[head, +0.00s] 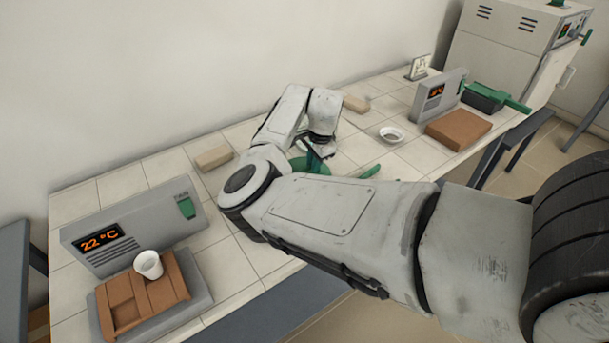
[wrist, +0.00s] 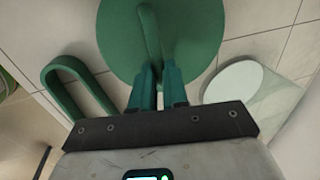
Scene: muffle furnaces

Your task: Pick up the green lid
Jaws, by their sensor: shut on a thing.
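The green lid (wrist: 195,35) is a round disc with a thin raised handle, filling the top middle of the wrist view. My gripper (wrist: 157,75) is shut on that handle, one finger on each side of it. In the head view, my gripper (head: 316,160) points down over the tiled bench, and part of the green lid (head: 298,164) shows beside it. My arm hides the rest. I cannot tell whether the lid touches the bench.
A green looped piece (wrist: 62,78) lies left of the lid, and a pale round piece (wrist: 233,82) lies right. A heater with a 22 °C display (head: 102,238), brown block and white cup (head: 148,264) stands left. A white dish (head: 391,135) and brown slab (head: 458,128) are right.

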